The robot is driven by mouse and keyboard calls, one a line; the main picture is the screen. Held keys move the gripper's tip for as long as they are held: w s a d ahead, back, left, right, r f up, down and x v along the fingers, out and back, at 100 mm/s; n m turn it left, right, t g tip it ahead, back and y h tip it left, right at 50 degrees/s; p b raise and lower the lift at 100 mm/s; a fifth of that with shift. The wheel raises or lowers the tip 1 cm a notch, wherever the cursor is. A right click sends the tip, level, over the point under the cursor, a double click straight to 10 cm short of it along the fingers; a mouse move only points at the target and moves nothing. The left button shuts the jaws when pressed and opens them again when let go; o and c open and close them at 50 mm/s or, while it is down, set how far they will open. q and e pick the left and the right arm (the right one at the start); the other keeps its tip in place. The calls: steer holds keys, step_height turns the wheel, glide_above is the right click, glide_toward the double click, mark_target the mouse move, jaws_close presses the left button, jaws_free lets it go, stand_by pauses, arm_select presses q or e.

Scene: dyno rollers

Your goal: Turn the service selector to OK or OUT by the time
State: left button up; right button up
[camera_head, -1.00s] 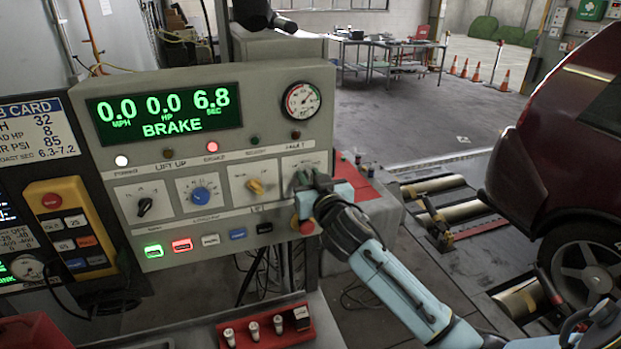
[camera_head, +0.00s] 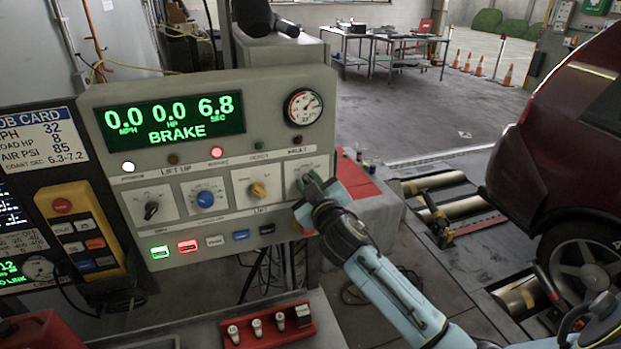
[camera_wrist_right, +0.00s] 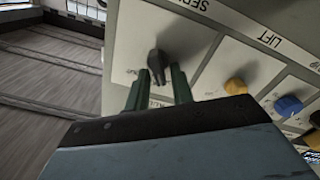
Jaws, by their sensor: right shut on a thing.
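The service selector is a black knob on the rightmost panel plate (camera_head: 291,183) of the grey console; the knob itself shows in the right wrist view (camera_wrist_right: 157,62). My right gripper (camera_head: 308,188) is at that plate and hides the knob in the head view. In the wrist view its two dark green fingers (camera_wrist_right: 160,80) are on either side of the knob, shut on it. The knob's pointer setting and most of the plate's lettering are not readable. The green display (camera_head: 172,119) reads 0.0 MPH, 0.0 HP, 6.8 SEC and BRAKE. My left gripper is not in view.
The job card (camera_head: 29,138) lists 32, 8, 85 and 6.3-7.2. A yellow knob (camera_head: 258,190), a blue knob (camera_head: 205,199) and another black knob (camera_head: 151,210) sit left of the gripper. Lit buttons (camera_head: 187,246) line the console below. A dark red car (camera_head: 560,130) stands right.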

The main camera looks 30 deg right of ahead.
steer(key=shift+n+p, duration=0.3)
steer(key=shift+n, duration=0.5)
steer(key=o, duration=0.7)
steer(key=shift+s+a, duration=0.1)
steer(key=b+v, duration=0.2)
steer(key=v, duration=1.1)
steer(key=shift+s+f, duration=0.1)
